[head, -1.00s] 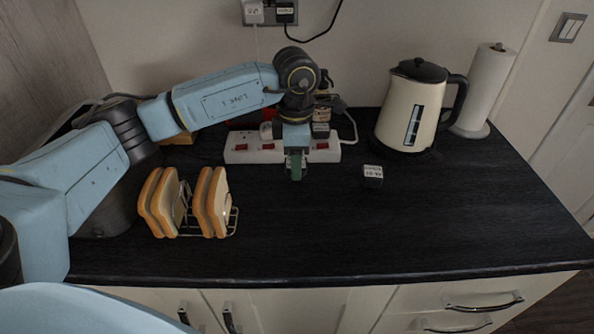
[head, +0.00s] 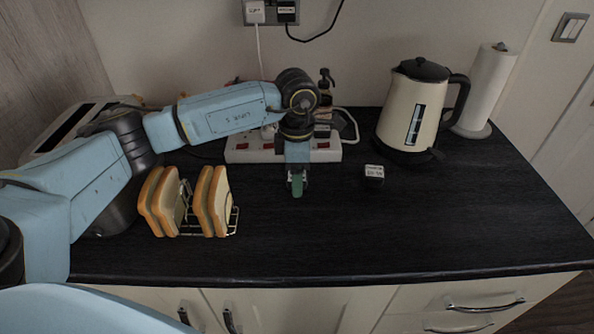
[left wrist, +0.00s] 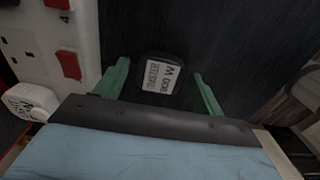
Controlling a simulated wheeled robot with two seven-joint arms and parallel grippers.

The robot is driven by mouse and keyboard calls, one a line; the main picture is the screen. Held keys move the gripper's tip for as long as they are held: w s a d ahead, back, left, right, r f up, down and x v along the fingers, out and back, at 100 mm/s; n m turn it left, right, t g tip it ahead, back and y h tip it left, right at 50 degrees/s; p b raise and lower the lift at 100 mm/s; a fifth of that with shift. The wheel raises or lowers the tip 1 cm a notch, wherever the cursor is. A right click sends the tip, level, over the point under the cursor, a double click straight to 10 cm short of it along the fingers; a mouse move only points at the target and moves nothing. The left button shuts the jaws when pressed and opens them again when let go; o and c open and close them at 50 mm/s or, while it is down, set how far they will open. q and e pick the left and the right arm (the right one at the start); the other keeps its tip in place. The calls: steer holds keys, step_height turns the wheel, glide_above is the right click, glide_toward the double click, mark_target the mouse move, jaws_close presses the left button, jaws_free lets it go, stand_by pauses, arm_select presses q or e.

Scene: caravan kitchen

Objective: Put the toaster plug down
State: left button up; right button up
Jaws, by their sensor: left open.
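The toaster plug (left wrist: 158,75) is a small dark block with a white label reading TOASTER. In the left wrist view it is between the two green fingers of my left gripper (left wrist: 162,72), with a gap on each side. My left gripper (head: 297,186) is open and low over the black counter in the head view, in front of the power strip. There the gripper mostly hides the plug, and I cannot tell whether the plug touches the counter. The toaster (head: 62,132) stands at the far left, partly behind my arm. My right gripper is out of view.
A white power strip (head: 240,150) with red switches lies behind the gripper. A small labelled dark block (head: 373,176) lies to the right. A toast rack (head: 233,222) with bread is on the left. A cream kettle (head: 400,110) and paper roll (head: 487,90) stand back right. The front right counter is clear.

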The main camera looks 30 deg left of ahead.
arm_select(q)
steer(key=shift+r, duration=0.1)
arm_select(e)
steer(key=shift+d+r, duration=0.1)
arm_select(q)
steer(key=shift+r, duration=0.35)
step_height(320, 180, up, 12)
steer(key=shift+f+p, duration=0.25)
steer(key=shift+p, duration=0.15)
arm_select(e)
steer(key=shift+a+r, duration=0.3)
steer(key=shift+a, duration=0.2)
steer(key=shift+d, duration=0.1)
